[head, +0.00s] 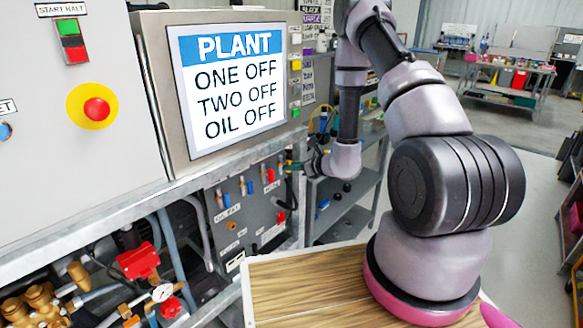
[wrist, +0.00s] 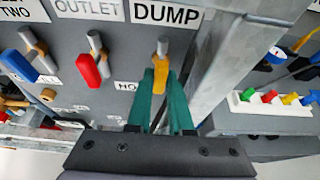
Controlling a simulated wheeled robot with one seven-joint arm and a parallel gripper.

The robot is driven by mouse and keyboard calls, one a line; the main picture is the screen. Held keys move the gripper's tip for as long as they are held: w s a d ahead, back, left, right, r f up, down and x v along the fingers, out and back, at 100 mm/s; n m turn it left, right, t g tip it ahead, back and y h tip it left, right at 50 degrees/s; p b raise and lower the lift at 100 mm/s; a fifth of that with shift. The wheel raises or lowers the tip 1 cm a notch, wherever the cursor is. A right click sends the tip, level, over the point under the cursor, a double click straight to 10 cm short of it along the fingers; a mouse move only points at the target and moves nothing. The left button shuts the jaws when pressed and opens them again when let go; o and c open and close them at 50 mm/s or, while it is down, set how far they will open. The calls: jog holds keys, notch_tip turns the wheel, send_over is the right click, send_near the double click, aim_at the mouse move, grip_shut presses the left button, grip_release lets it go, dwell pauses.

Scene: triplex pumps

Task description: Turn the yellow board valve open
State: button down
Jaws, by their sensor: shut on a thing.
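The yellow board valve (wrist: 160,77) shows in the wrist view below the DUMP label, on the grey valve board (wrist: 120,65). Its yellow lever hangs down from a metal stem. My gripper (wrist: 161,88) has its teal fingers closed on either side of this lever. In the head view my gripper (head: 291,165) is at the right end of the board (head: 238,215), and I cannot make out the yellow lever there. A red lever (wrist: 89,70) and a blue lever (wrist: 24,67) sit to the left in the wrist view.
A metal frame post (wrist: 222,65) stands close to the right of my gripper. Beyond it is a shelf with a white strip of coloured pieces (wrist: 268,102). The plant screen (head: 230,80) reads ONE OFF, TWO OFF, OIL OFF. Pipes and a gauge (head: 162,292) are lower left.

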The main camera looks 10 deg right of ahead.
dwell(0.3)
jog(key=c, duration=0.8)
grip_release()
jog(key=shift+d, duration=0.1)
jog(key=v, duration=1)
jog(key=shift+s+d, duration=0.15)
jog(key=shift+s, duration=0.2)
jog(key=shift+r, duration=0.1)
